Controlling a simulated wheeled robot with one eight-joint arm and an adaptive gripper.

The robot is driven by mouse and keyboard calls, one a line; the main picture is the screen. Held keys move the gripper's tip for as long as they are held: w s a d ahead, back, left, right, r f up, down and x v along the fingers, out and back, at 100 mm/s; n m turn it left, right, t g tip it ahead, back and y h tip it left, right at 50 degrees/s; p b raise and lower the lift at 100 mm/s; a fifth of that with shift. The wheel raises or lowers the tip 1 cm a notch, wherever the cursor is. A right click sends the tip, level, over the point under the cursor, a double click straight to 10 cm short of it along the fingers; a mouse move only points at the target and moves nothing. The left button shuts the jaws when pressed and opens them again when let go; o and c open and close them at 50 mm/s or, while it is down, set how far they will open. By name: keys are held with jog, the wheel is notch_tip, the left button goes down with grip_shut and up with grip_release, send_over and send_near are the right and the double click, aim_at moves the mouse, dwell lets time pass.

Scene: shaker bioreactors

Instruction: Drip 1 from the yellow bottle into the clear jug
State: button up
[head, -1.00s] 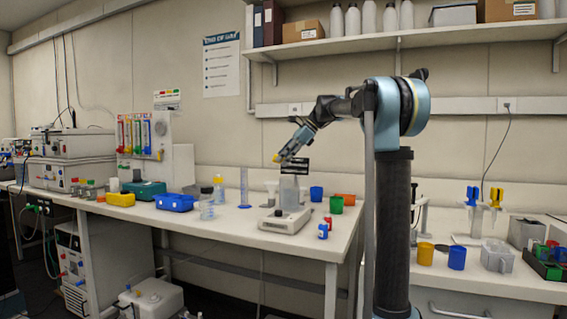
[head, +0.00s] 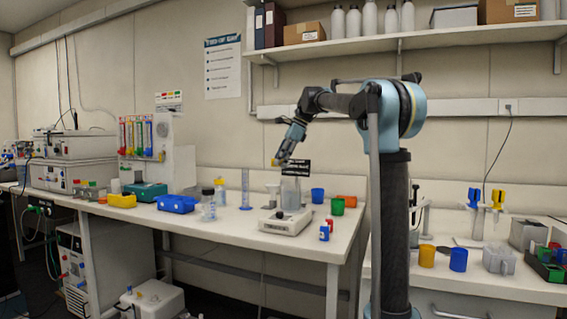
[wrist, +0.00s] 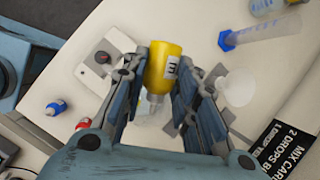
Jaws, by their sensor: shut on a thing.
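My gripper (head: 281,160) is above the clear jug (head: 290,194), which stands on a white stirrer-like device (head: 285,222) on the bench. In the wrist view my gripper (wrist: 170,95) is shut on the yellow bottle (wrist: 164,62). The bottle has a white label and a clear neck (wrist: 157,98) between the fingers. In the head view only a small yellow part of the bottle (head: 275,162) shows at the fingers. The jug is partly hidden by the fingers in the wrist view. I cannot tell whether any drop is falling.
A blue-based cylinder (head: 245,187) stands left.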

aim_at(272, 160)
jog(key=shift+s+a+f+h, duration=0.15)
jog(key=shift+a+h, duration=0.35)
jog(key=shift+a, duration=0.35)
jog(key=shift+s+a+f+h, duration=0.15)
jog(key=shift+a+h, duration=0.35)
jog(key=shift+a, duration=0.35)
jog(key=shift+a, duration=0.1)
jog(key=shift+s+a+f+t+h, duration=0.1)
jog(key=shift+a+f+t+h, duration=0.1)
jog(key=shift+a+h, duration=0.3)
jog(key=shift+s+a+f+t+h, duration=0.1)
jog(key=shift+a+t+h, duration=0.1)
jog(key=shift+a+h, duration=0.3)
jog(key=shift+a, duration=0.1)
jog(key=shift+w+d+n+t+h, duration=0.15)
jog(key=shift+d+t+h, duration=0.2)
jog(key=shift+h, duration=1.7)
jog(key=shift+s+d+n+t+h, duration=0.15)
jog(key=shift+t+h, duration=0.3)
jog(key=shift+h, duration=1.65)
jog(key=shift+w+d+n+t+h, duration=0.15)
jog(key=shift+d+t+h, duration=0.2)
jog(key=shift+h, duration=1.7)
